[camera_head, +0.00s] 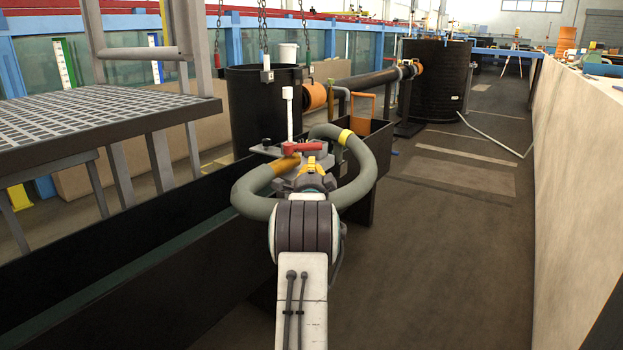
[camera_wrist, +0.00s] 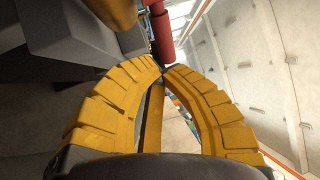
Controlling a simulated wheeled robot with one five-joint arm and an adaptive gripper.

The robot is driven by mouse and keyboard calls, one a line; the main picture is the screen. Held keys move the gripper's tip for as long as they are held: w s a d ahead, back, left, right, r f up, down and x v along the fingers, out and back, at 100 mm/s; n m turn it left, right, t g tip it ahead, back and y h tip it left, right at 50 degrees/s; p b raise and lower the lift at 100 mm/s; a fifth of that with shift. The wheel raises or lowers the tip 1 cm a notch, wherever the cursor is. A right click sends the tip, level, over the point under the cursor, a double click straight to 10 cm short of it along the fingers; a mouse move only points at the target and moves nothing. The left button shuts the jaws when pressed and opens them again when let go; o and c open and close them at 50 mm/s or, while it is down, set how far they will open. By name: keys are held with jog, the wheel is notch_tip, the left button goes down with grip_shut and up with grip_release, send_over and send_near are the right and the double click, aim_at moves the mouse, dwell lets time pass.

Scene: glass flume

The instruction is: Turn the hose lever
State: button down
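A red lever (camera_head: 303,148) lies roughly level at the foot of an upright white post, just beyond my gripper (camera_head: 315,163). A thick grey-green hose (camera_head: 365,165) with a yellow band and an orange-brown section loops around this spot. In the wrist view, the two ribbed yellow fingers of my gripper (camera_wrist: 163,70) arch inward and their tips almost meet. The red lever (camera_wrist: 160,35) runs down from the top to the fingertips. It seems to be just beyond them, not between them; whether they touch is hard to tell.
A long black trough (camera_head: 150,265) runs along the left, with a black tank (camera_head: 255,100) behind the lever. A grated platform (camera_head: 80,130) stands at left. A pale wall (camera_head: 580,180) bounds the right. The floor (camera_head: 455,220) between is clear.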

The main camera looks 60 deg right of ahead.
jog(key=shift+v, duration=2.8)
